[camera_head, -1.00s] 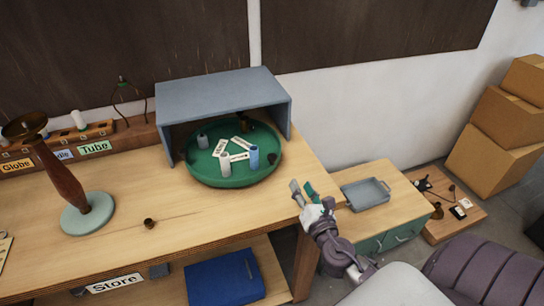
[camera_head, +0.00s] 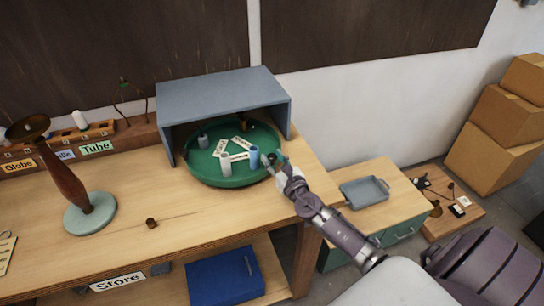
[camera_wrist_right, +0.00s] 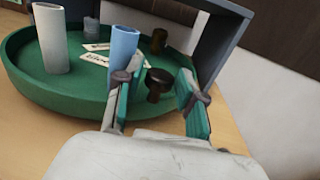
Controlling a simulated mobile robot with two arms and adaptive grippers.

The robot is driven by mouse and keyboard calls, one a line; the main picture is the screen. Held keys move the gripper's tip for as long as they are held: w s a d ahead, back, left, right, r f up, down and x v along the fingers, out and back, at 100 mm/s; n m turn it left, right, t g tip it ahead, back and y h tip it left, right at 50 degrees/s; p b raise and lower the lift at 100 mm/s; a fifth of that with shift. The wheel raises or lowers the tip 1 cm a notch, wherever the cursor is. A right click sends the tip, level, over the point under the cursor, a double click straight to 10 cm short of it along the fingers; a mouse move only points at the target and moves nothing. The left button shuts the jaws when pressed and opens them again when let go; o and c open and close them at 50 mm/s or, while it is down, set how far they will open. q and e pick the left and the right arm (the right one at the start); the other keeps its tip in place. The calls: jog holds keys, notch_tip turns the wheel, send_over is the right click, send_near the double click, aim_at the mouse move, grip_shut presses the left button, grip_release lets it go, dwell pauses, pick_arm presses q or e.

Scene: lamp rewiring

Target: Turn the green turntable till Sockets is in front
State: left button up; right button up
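The green turntable (camera_head: 225,180) stands under a grey hood on the bench, carrying cylinders and white label cards (camera_head: 238,156). The card lettering is too small to read, so I cannot tell which is Sockets. A grey-white cylinder (camera_head: 225,164) and a blue cylinder (camera_head: 254,158) stand near its front and right. My right gripper (camera_head: 276,160) is at the turntable's right rim. In the right wrist view its fingers (camera_wrist_right: 155,95) are open, with a dark knob (camera_wrist_right: 158,82) between and slightly beyond them. My left gripper is not in view.
The grey hood (camera_head: 222,95) covers the turntable's back and sides. A lamp stem on a pale round base (camera_head: 90,213) and a small brown cup (camera_head: 151,223) are on the bench at left. A grey tray (camera_head: 365,192) is on the lower cabinet at right.

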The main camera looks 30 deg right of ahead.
jog(key=shift+w, duration=0.6)
jog(key=shift+d, duration=0.1)
jog(key=c, duration=0.7)
grip_shut()
